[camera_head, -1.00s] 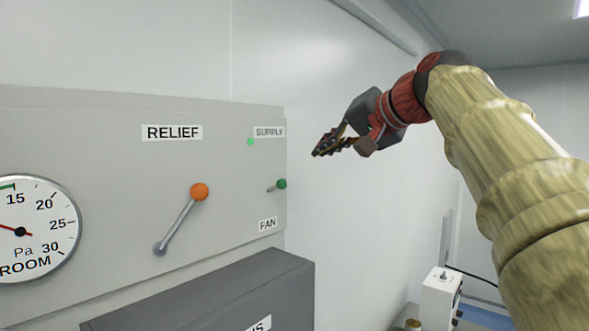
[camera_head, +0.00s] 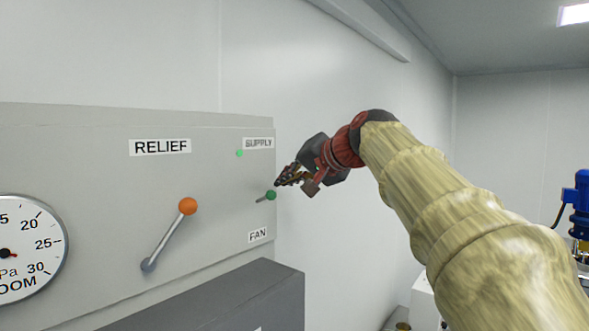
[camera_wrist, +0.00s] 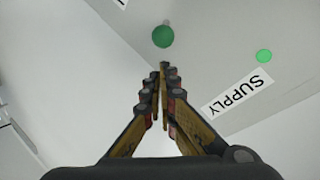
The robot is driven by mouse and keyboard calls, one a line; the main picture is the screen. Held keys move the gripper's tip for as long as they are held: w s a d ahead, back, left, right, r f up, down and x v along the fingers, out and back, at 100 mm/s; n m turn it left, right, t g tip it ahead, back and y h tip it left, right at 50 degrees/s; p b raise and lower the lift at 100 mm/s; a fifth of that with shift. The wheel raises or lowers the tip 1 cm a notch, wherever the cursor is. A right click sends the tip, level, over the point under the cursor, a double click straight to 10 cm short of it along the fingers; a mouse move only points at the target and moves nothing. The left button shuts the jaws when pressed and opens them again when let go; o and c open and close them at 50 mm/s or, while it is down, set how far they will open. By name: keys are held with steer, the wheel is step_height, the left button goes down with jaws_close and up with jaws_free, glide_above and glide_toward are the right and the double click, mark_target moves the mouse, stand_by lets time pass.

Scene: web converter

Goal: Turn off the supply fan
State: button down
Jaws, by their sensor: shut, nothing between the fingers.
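The supply fan switch is a small lever with a green ball knob (camera_head: 271,195), on the right end of the grey panel (camera_head: 90,140), between the SUPPLY label (camera_head: 258,143) and the FAN label (camera_head: 258,235). A small green lamp (camera_head: 240,153) is lit beside the SUPPLY label. My gripper (camera_head: 279,183) is shut and empty, its fingertips close to the knob and slightly above it in the head view. In the wrist view the green knob (camera_wrist: 163,36) sits just beyond the closed fingertips (camera_wrist: 165,68); I cannot tell whether they touch.
An orange-knobbed RELIEF lever (camera_head: 187,206) and a round pressure gauge (camera_head: 40,243) are on the panel to the left. A dark grey box (camera_head: 220,300) juts out below. The white wall to the right of the panel is clear.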

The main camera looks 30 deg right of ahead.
steer(key=shift+s+a+f, duration=0.35)
steer(key=shift+s+a, duration=0.15)
steer(key=shift+s, duration=0.1)
steer(key=shift+d+f+b, duration=0.1)
steer(key=shift+f+b, duration=0.1)
steer(key=shift+b, duration=0.4)
steer(key=shift+s+b, duration=0.1)
steer(key=shift+b, duration=0.35)
